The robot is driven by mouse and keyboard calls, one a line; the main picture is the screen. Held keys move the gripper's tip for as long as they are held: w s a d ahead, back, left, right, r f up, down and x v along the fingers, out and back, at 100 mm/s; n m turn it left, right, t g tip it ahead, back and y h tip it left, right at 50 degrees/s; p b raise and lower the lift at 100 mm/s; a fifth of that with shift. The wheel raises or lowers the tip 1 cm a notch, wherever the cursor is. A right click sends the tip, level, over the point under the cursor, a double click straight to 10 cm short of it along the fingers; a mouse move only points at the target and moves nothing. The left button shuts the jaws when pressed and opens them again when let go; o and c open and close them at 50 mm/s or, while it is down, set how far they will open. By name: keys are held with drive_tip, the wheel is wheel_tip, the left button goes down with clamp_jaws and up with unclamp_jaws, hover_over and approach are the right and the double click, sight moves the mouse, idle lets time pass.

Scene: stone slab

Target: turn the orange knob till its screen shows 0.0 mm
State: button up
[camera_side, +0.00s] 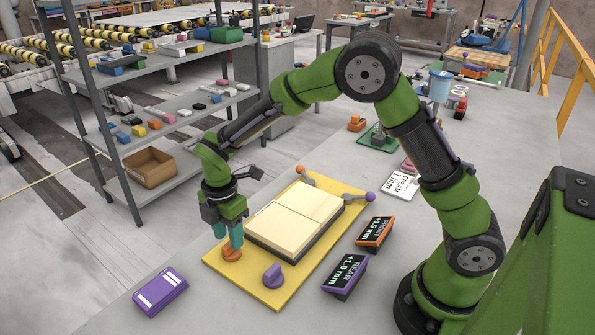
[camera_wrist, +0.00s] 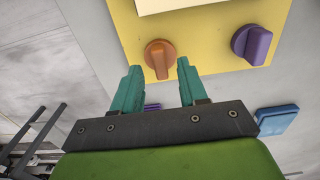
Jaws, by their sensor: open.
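The orange knob (camera_side: 232,256) sits at the near left corner of a yellow board (camera_side: 275,297). It also shows in the wrist view (camera_wrist: 160,55), with a raised grip bar. My gripper (camera_side: 230,243) points down over this knob. In the wrist view my gripper (camera_wrist: 158,66) has its teal fingers apart, one on each side of the knob; I cannot tell whether they touch it. The orange-framed screen (camera_side: 375,233) right of the board reads FRONT and 1.5 mm, with a small mark before the number.
A purple knob (camera_side: 272,275) is near, right of the orange one. A purple-framed screen (camera_side: 346,275) reads REAR, 1.0 mm. Cream slabs (camera_side: 296,218) lie on the board, with two levers behind. A card (camera_side: 402,184) reads CREAM 1 mm. A purple box (camera_side: 160,291) lies front left.

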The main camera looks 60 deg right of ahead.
drive_tip(key=shift+f, duration=0.85)
drive_tip(key=shift+c, duration=0.3)
clamp_jaws()
